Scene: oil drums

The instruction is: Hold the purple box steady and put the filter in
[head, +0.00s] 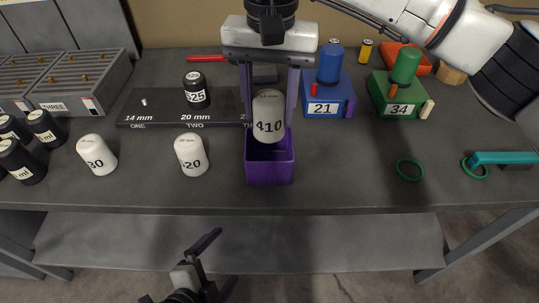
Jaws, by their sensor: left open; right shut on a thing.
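The purple box (269,172) stands near the front middle of the grey table, open at the top. A white cylindrical filter marked 410 (268,128) is upright in my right gripper (270,120), whose fingers are shut on its two sides. The filter's lower end overlaps the box opening in the picture; I cannot tell whether it is inside or just above. My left gripper (221,262) is open and empty, low in front of the table edge, apart from the box.
White filters (97,155) and (192,155) stand left of the box. A dark gauge board (150,119) lies behind them, bearing a black filter (196,90). Blue (327,104) and green (397,108) boxes stand right. A green ring (410,170) lies at the right front.

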